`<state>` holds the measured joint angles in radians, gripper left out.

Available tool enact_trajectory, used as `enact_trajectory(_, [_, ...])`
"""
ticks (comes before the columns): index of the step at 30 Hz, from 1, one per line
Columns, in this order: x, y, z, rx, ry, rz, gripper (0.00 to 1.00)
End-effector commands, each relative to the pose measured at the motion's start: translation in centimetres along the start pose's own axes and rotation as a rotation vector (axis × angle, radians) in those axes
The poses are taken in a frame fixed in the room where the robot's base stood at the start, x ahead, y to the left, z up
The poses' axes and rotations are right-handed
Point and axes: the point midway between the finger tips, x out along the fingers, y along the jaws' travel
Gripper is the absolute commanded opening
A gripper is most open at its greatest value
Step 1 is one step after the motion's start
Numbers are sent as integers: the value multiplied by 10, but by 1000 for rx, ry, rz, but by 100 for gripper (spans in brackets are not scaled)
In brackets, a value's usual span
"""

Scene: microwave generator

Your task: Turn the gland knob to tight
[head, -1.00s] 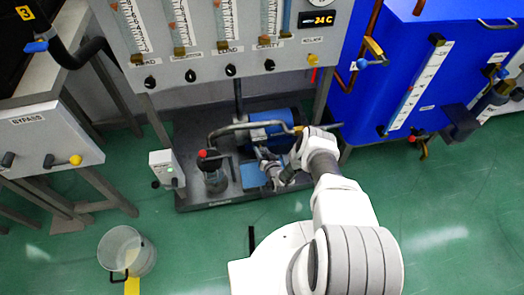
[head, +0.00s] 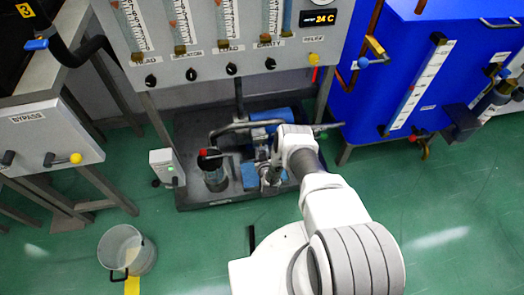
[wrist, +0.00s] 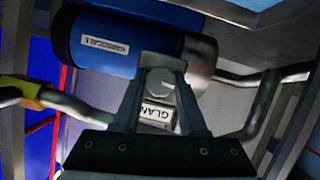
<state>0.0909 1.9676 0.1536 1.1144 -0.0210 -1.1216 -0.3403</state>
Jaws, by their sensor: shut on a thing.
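In the wrist view my gripper (wrist: 160,75) is shut on the gland knob (wrist: 158,84), a pale grey piece between the fingertips. The fingers hide part of it, and I cannot read its turned position. A white label (wrist: 158,115) with the letters "GLAN" shows between the fingers. Behind is the blue motor or pump body (wrist: 108,42) with a metal end. In the head view my gripper (head: 269,174) is low at the pump skid, and my wrist hides most of the knob area.
Pipes run left and right of the pump in the wrist view, one with a yellow part (wrist: 22,90). In the head view a red-topped dark cylinder (head: 213,172) and a white switch box (head: 166,167) stand left of my gripper. The panel (head: 215,65) overhangs behind.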

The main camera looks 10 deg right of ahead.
Motion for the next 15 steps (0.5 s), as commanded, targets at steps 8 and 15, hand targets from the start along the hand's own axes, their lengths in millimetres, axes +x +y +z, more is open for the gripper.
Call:
enact_trajectory(8, [1, 0, -1, 0, 1, 1, 0])
enact_trajectory(15, [0, 0, -1, 0, 1, 0, 71])
